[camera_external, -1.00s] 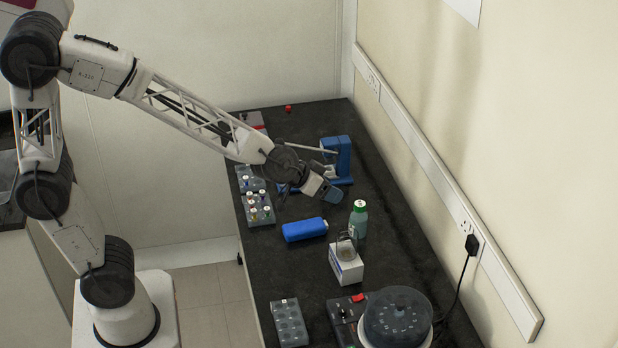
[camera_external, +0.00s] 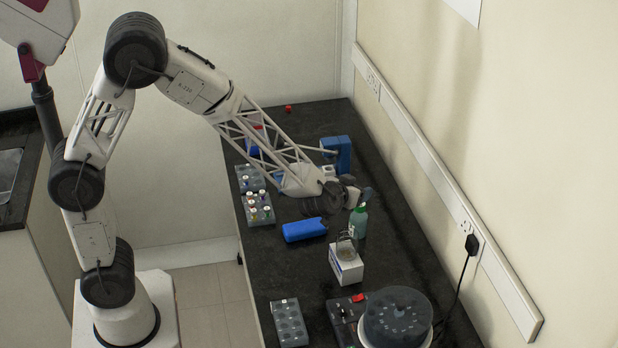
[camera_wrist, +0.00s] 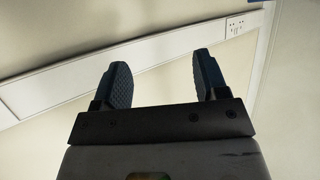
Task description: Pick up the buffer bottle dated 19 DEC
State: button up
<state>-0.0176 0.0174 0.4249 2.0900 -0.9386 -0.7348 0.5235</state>
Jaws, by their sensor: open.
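A teal-green bottle with a green and white cap (camera_external: 358,222) stands upright on the dark bench in the external view. Any date on it is too small to read. My gripper (camera_external: 365,193) is just behind and above the bottle's cap, close to it in the picture. I cannot tell the exact gap. In the wrist view my gripper (camera_wrist: 163,75) has its two dark fingers apart with nothing between them. The bottle does not show in the wrist view.
A blue case (camera_external: 305,230) lies left of the bottle. A white box (camera_external: 346,266) with a glass beaker on it stands in front. Tube racks (camera_external: 258,209), a blue stand (camera_external: 338,152) and a round centrifuge (camera_external: 397,318) are around. The wall carries a socket strip (camera_wrist: 70,68).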

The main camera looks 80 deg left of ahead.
aim_at(353, 217)
jog(key=shift+f, duration=0.1)
jog(key=shift+f, duration=1.65)
jog(key=shift+f, duration=0.55)
jog(key=f, duration=0.2)
jog(key=w+f, duration=0.1)
jog(key=shift+a, duration=0.4)
jog(key=shift+x, duration=0.8)
grip_shut()
